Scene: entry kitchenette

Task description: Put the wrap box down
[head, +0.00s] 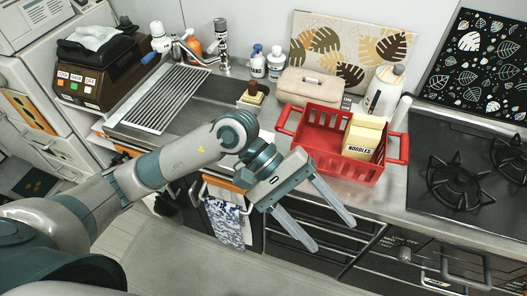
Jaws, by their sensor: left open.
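My left gripper (333,237) is open with nothing between its fingers. It hangs in front of the counter's front edge, below and to the left of the red basket (313,160). A yellow and cream box labelled NOODLES (364,137) stands upright in the right part of the basket. I cannot pick out a box marked as wrap. A narrow white upright object (401,112) stands behind the basket's right end, partly hidden, and I cannot tell what it is. My right gripper is not in view.
A beige case (309,87) and a white bottle (384,90) stand behind the basket. The gas hob (462,160) is at right. The sink with its drying rack (172,97) is at left. Drawer handles and a hanging patterned towel (226,222) are below the counter edge.

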